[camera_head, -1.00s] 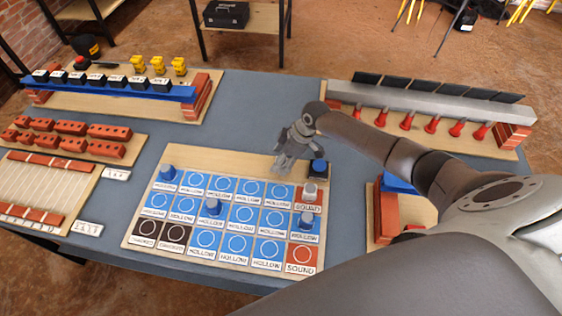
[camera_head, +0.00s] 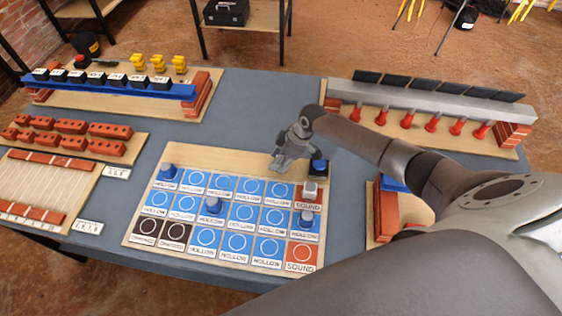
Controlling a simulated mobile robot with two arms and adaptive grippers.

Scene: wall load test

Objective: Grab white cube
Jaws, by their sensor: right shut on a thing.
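A small white-grey cube (camera_head: 310,191) stands on the red-and-white SOUND tile at the right of the tile board. My right gripper (camera_head: 279,163) is over the board's bare back strip, up and left of this cube and apart from it. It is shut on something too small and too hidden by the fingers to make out. My left gripper is not in view.
The tile board (camera_head: 225,160) carries blue knobs (camera_head: 213,205) on some tiles. Grey table (camera_head: 262,105) behind is clear.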

